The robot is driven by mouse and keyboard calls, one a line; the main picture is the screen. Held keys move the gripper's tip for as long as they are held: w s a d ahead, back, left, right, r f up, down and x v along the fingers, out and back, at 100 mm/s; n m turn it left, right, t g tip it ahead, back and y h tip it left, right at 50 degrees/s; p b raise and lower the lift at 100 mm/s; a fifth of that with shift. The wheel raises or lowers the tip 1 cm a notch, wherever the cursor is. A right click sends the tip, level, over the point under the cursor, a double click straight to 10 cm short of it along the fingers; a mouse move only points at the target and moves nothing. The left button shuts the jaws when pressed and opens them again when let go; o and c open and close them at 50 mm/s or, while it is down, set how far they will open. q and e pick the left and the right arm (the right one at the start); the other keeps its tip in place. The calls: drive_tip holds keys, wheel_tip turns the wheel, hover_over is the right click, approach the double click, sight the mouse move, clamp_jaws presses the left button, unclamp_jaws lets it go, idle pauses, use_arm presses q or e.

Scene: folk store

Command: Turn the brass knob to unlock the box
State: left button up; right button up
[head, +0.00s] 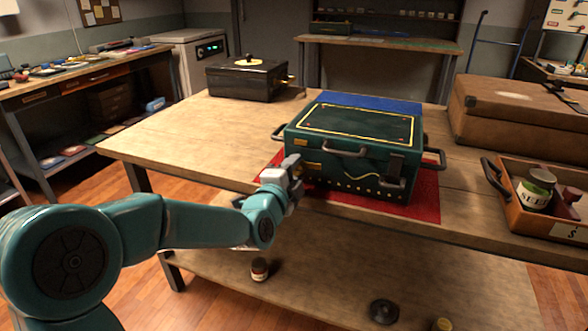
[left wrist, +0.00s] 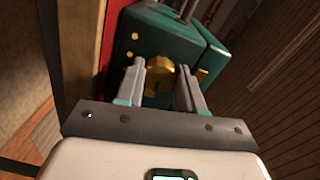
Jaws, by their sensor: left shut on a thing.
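The dark green box (head: 350,147) stands on a red mat (head: 428,195) near the front of the wooden table, with its lid down. It has dark handles and yellow trim. In the left wrist view the box's green face (left wrist: 140,32) fills the upper middle. The round brass knob (left wrist: 159,72) sits on that face, between the fingers of my left gripper (left wrist: 161,75). In the head view my left gripper (head: 293,168) is at the box's front left side and mostly covers the knob. It is shut on the knob. My right gripper is in neither view.
A black box (head: 245,80) stands at the table's back left. A brown case (head: 515,112) and an orange tray (head: 506,205) with jars are on the right. A blue mat (head: 370,103) lies behind the green box. The table's left part is clear.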

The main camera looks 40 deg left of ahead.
use_arm(q)
drive_tip(key=shift+m, duration=0.3)
idle(0.4)
drive_tip(key=o, duration=1)
drive_tip(key=shift+o, duration=0.2)
drive_tip(key=b+v, duration=0.2)
drive_tip(key=v, duration=1.4)
drive_tip(key=shift+s, duration=0.15)
